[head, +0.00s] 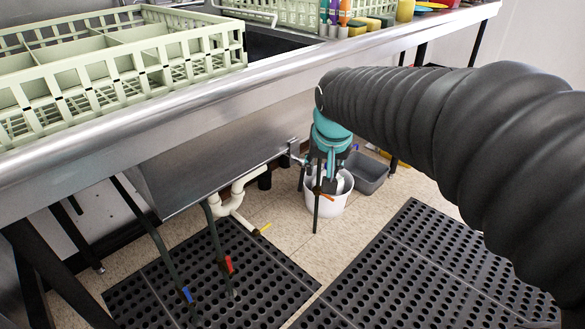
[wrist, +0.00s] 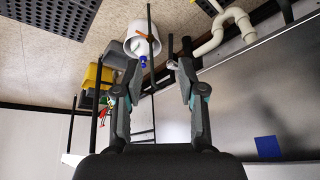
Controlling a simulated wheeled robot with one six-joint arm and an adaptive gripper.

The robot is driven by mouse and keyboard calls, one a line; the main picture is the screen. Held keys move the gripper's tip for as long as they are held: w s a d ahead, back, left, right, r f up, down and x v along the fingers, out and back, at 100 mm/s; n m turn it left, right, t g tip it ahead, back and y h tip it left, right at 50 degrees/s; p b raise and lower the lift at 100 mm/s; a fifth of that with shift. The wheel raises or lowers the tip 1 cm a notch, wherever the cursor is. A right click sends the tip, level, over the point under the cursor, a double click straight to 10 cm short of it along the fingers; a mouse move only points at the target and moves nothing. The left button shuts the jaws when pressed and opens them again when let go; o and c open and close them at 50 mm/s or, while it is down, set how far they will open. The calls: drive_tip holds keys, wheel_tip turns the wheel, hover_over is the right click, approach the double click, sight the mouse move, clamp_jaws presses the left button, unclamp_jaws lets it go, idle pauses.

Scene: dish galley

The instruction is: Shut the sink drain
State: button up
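Under the steel sink basin (head: 215,150), a small metal fitting (head: 294,149) sticks out of the basin's lower right edge. It looks like the drain lever, but its position cannot be told. In the wrist view a thin grey lever-like part (wrist: 170,47) shows just beyond the fingertips, nearer the right finger. My gripper (wrist: 160,70) is open, with nothing between its fingers. In the head view the teal gripper body (head: 331,135) is just right of the fitting, pointing down, its fingertips partly hidden. White drain pipe (head: 238,194) runs below the basin.
A white bucket (head: 329,196) and grey tub (head: 369,171) stand on the floor below my gripper. Thin upright pipes carry orange (head: 327,197), red (head: 228,264) and blue (head: 187,295) handles. A green dish rack (head: 120,62) stands on the counter. Black mats (head: 420,265) cover the floor.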

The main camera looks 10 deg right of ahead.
drive_tip(key=m+b, duration=0.2)
approach(301, 178)
drive_tip(key=b+x, duration=0.1)
drive_tip(key=x, duration=1)
drive_tip(key=shift+f, duration=0.35)
clamp_jaws()
